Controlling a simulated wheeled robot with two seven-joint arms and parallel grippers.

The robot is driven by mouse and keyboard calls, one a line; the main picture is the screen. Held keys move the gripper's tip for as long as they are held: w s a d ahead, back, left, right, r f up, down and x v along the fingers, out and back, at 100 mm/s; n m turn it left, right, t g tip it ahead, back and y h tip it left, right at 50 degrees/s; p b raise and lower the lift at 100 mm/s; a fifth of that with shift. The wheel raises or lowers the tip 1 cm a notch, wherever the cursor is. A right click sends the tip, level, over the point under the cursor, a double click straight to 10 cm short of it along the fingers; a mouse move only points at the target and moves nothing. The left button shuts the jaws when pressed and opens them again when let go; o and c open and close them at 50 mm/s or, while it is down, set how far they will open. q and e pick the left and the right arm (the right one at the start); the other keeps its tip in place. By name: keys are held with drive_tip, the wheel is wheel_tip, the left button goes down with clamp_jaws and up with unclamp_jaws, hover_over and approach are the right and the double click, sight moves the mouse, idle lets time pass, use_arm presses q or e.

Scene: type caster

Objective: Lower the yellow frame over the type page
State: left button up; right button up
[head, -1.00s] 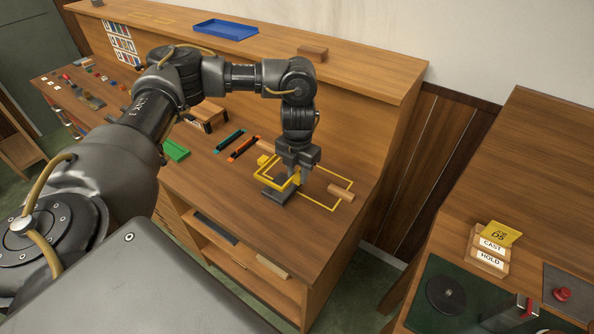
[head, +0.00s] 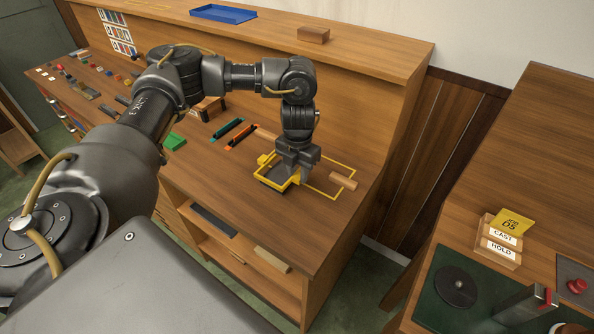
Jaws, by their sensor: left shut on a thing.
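The yellow frame (head: 268,182) is low at the bench top, around a dark grey block (head: 276,174) that looks like the type page. Whether the frame rests on the bench I cannot tell. My left gripper (head: 296,180) points down and is shut on the frame's right side. The gripper hides part of the frame and the block. My right gripper is not in view.
A yellow outline (head: 338,197) is marked on the bench, with a wooden block (head: 343,181) at its right. A blue tray (head: 223,14) sits on the upper shelf.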

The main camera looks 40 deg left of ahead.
use_arm(q)
drive_tip(key=shift+f, duration=0.35)
idle(0.3)
drive_tip(key=shift+f+b, duration=0.4)
drive_tip(key=shift+f, duration=0.1)
drive_tip(key=o, duration=1.1)
drive_tip(key=shift+o, duration=0.2)
drive_tip(key=shift+r, duration=0.15)
wheel_tip(320, 180, up, 11)
drive_tip(key=shift+f, duration=0.2)
